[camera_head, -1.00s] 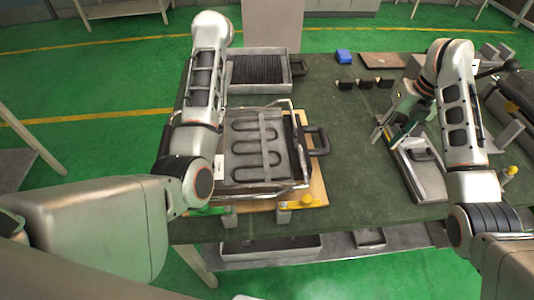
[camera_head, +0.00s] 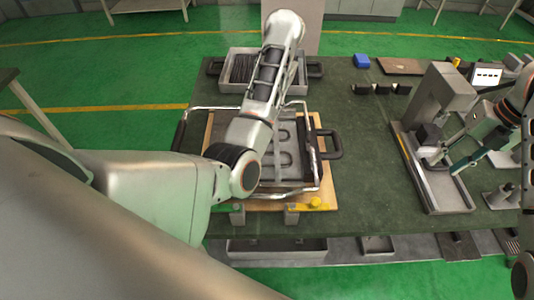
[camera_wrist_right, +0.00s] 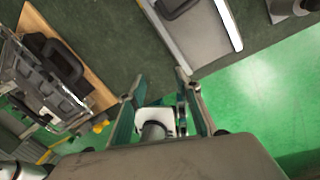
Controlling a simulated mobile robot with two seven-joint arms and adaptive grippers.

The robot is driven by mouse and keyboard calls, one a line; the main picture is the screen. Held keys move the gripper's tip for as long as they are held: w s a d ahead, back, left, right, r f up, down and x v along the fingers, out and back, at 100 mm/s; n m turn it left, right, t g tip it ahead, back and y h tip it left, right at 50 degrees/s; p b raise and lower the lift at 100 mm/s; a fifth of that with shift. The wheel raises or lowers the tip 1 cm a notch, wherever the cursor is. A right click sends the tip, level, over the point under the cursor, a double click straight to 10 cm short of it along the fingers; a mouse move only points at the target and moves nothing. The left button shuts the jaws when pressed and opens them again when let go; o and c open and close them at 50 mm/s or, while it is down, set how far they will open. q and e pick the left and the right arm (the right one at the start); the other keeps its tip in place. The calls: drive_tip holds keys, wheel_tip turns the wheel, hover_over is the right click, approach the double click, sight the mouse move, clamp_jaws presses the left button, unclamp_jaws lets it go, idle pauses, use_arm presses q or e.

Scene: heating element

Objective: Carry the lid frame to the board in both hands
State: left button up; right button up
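The wooden board (camera_head: 329,200) lies at the table's middle. On it is a metal tray with a looped heating element (camera_head: 284,158), surrounded by a tubular metal frame (camera_head: 318,165) with black side handles. Behind it stands a ribbed metal box (camera_head: 237,70), also with black side handles. I cannot tell which of these two handled things is the lid frame. My left arm crosses over both and hides its gripper. My right gripper (camera_head: 447,162) is over the grey tray at the right, away from both. In the right wrist view its fingers (camera_wrist_right: 161,77) are spread, holding nothing visible.
The table between board and grey tray is clear.

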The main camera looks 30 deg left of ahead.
wheel_tip(320, 180, up, 9)
drive_tip(key=d, duration=0.1)
drive_tip(key=shift+w+d+r, duration=0.15)
drive_tip(key=shift+d+r, duration=0.05)
idle(0.5)
